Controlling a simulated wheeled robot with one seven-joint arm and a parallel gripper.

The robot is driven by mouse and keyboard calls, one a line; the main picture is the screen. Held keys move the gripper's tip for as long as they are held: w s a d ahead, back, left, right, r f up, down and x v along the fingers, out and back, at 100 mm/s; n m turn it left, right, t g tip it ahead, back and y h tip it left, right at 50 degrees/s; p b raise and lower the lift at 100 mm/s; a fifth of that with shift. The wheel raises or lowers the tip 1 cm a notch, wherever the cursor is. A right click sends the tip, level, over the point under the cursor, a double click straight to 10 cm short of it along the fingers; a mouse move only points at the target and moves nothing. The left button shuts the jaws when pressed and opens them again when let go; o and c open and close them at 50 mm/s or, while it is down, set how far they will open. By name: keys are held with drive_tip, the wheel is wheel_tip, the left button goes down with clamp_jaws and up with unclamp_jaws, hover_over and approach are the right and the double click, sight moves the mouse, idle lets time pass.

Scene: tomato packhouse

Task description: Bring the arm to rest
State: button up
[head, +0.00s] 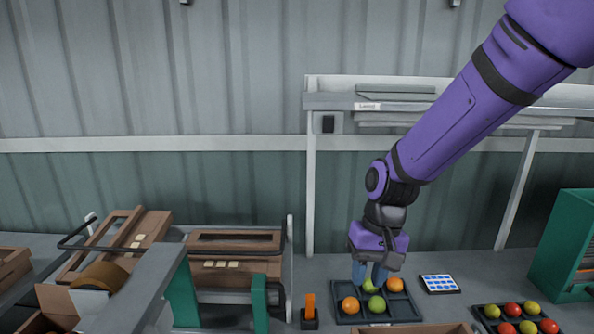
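My arm (450,125) is purple with black bands and reaches down from the upper right in the head view. My gripper (369,274) points down over a dark tray (344,317) on the bench, its bluish fingertips low among the tomatoes. A yellow-green tomato (369,286) sits right at the fingertips; whether they grip it I cannot tell. In the same tray are an orange tomato (350,305) at left, a green tomato (376,304) in the middle and another orange tomato (395,284) at right.
A second dark tray (480,322) with several red and yellow-green tomatoes stands at the right. A small card with blue marks (439,283) lies between the trays. A green box (565,245) is far right. An orange upright piece (310,304) and wooden crates (235,265) stand left.

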drive_tip(key=s+d+r+t+h, duration=0.2)
drive_tip(key=s+d+r+t, duration=0.5)
drive_tip(key=s+d+r, duration=0.8)
drive_tip(key=shift+s+d+r+m, duration=0.25)
drive_tip(key=shift+d+r+m, duration=0.15)
drive_tip(key=shift+d+r, duration=0.9)
drive_tip(key=shift+a+r, duration=0.2)
idle(0.6)
